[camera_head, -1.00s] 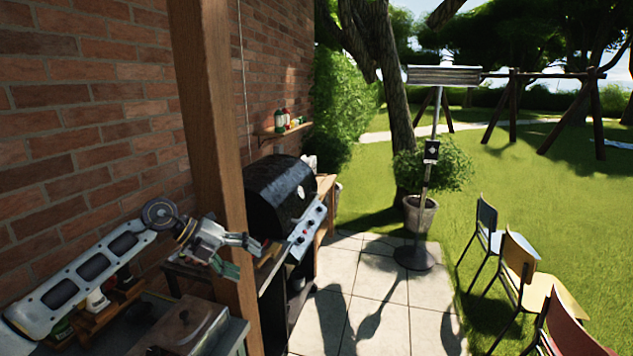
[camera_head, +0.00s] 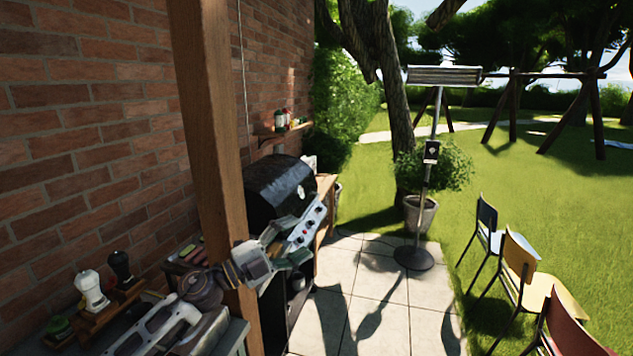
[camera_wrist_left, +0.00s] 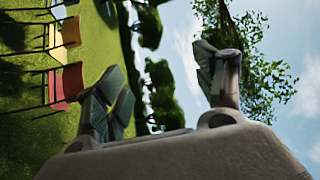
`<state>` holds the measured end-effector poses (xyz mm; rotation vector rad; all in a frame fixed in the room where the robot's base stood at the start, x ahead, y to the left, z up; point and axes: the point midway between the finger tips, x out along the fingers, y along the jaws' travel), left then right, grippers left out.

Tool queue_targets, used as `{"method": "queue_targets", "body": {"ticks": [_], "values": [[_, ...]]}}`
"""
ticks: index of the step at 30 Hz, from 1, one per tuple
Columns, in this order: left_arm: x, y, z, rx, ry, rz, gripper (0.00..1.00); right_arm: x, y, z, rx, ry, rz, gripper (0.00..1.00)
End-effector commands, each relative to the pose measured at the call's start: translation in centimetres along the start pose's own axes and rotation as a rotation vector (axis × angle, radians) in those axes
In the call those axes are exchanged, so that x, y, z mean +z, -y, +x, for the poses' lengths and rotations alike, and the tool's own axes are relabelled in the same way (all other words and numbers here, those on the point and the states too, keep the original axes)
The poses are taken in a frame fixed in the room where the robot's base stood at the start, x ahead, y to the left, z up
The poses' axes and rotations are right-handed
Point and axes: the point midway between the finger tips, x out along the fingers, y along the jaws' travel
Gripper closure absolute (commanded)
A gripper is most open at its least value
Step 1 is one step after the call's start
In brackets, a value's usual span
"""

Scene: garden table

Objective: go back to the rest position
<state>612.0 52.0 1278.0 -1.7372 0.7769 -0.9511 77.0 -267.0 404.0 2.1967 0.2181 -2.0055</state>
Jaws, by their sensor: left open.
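My left gripper (camera_head: 288,244) is open and empty. In the head view it is in front of the wooden post and the grill's front, with my left arm reaching up from the bottom left. In the left wrist view its two fingers stand wide apart, with nothing between the fingertips (camera_wrist_left: 162,78) but trees and sky behind. My right gripper is not in view.
A wooden post (camera_head: 207,130) stands close to my left arm. The black grill (camera_head: 280,187) is just beyond the gripper. White and black mills (camera_head: 91,291) stand on a wooden rack at the left. Chairs (camera_head: 527,275) stand right; the paving (camera_head: 385,300) between is mostly clear.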

Motion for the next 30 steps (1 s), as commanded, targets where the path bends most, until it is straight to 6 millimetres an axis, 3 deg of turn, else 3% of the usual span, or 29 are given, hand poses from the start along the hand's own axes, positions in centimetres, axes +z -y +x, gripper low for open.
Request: {"method": "queue_targets", "body": {"ticks": [8, 16, 23, 30], "values": [[1.4, 0.7, -1.4, -0.19, 0.186, -0.157, 0.31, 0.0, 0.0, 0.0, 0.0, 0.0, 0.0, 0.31], [3.8, -0.1, -4.5, -0.319, 0.409, -0.32, 0.31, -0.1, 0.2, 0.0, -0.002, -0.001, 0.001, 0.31], [6.0, -2.4, -8.3, -0.381, 0.623, -0.467, 0.31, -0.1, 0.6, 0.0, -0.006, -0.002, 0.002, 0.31], [7.4, -6.3, -13.0, -0.397, 0.857, -0.626, 0.31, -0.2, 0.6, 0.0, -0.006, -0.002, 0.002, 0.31]]}}
